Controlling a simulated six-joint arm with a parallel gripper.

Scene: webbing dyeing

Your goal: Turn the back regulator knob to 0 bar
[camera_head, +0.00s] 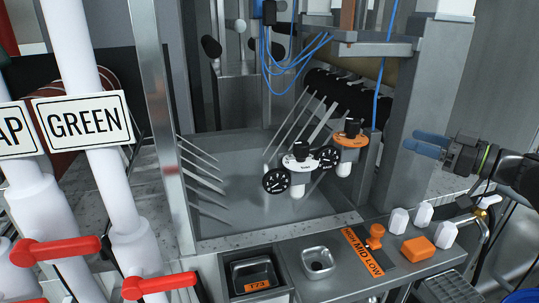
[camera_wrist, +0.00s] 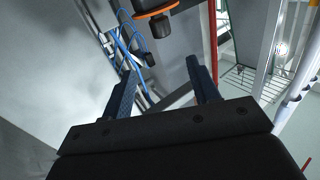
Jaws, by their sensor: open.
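Two regulators stand over the grey basin in the head view. The orange regulator (camera_head: 350,139) is farther back and to the right, with a black knob (camera_head: 353,126) on top. The white regulator (camera_head: 301,160) is nearer, with its own black knob (camera_head: 300,149). Black gauges (camera_head: 276,181) sit beside them; their readings are too small to tell. My gripper (camera_head: 411,140) is right of the orange regulator, apart from it, its blue fingers pointing left. In the wrist view my gripper (camera_wrist: 158,80) is open and empty; an orange and black part (camera_wrist: 153,8) shows at the top edge.
A grey post (camera_head: 408,100) rises behind my fingers. Blue cables (camera_head: 290,65) hang above the basin. An orange lever (camera_head: 375,238), white knobs (camera_head: 398,221) and an orange block (camera_head: 418,249) are on the front panel. White pipes with red handles (camera_head: 55,250) stand at left.

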